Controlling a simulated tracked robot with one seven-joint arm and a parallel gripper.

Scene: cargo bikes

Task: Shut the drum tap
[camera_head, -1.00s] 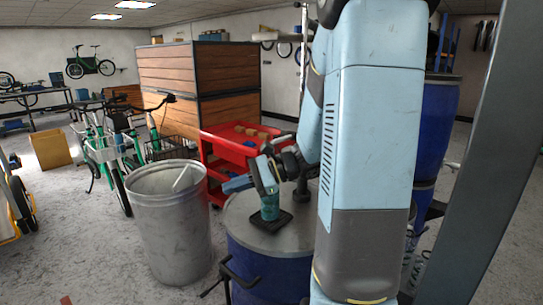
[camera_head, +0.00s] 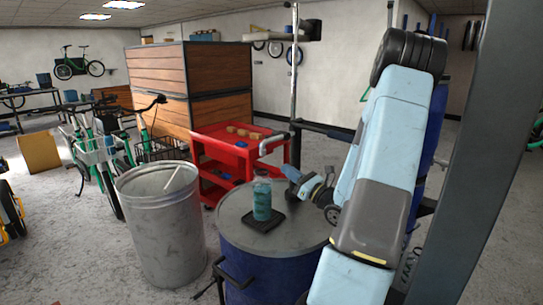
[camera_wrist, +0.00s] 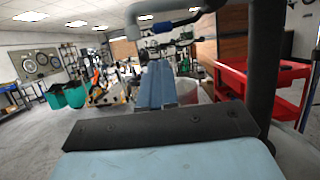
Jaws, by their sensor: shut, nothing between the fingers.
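The blue drum (camera_head: 262,263) has a grey lid. A dark standpipe (camera_head: 294,145) rises by it, with a grey downturned spout (camera_head: 268,145). In the wrist view the spout (camera_wrist: 137,14) and a small blue lever (camera_wrist: 163,27) are on the pipe near the top edge. A teal jar (camera_head: 262,199) stands on a black tray (camera_head: 263,221) on the lid, below the spout. My gripper (camera_head: 290,171) is shut and empty, right of the jar and lower than the spout. Its blue fingers (camera_wrist: 155,83) point ahead below the lever, apart from it.
A red cart (camera_head: 229,153) with small items is behind the drum. A grey metal bin (camera_head: 160,225) stands to the left. A grey post (camera_head: 476,150) is at the right, and more blue drums (camera_head: 434,130) stand behind my arm. Open floor lies further left.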

